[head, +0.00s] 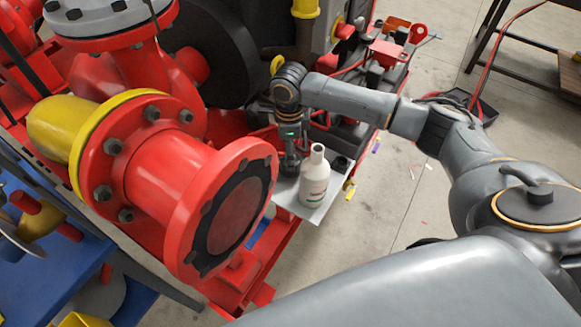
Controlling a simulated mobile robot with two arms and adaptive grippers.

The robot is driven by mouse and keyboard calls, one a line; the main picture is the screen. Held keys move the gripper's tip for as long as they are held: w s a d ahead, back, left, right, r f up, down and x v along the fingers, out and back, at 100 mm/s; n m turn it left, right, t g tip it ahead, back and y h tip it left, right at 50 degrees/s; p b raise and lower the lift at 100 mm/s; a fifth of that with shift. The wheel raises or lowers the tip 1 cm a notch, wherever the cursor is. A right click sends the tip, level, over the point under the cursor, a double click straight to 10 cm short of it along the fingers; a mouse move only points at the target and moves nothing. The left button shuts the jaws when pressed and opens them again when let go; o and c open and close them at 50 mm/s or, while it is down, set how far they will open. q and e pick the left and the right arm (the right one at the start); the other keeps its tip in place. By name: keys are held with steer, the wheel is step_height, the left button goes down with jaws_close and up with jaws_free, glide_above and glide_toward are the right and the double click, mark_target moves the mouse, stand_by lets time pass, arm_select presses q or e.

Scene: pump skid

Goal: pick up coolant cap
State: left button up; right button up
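A white bottle (315,178) with a label stands upright on a small light-grey tray (311,211). Its white neck shows no cap on it. A small dark round piece (340,164) lies at the tray's right side; it may be the coolant cap, but it is too small to be sure. My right gripper (290,168) points down just left of the bottle, over the tray's back left part. Its fingers are small and dark, so I cannot tell whether they are open or hold anything. My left gripper is not in view.
A large red flanged pipe (179,178) with a yellow ring fills the left and stands close to the tray. Red machinery and a red bracket (386,51) lie behind my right arm. A dark table frame (490,35) stands at the back right. Grey floor is open right of the tray.

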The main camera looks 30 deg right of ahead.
step_height(320, 180, down, 5)
steer(key=shift+d+r, duration=0.1)
steer(key=c, duration=1.4)
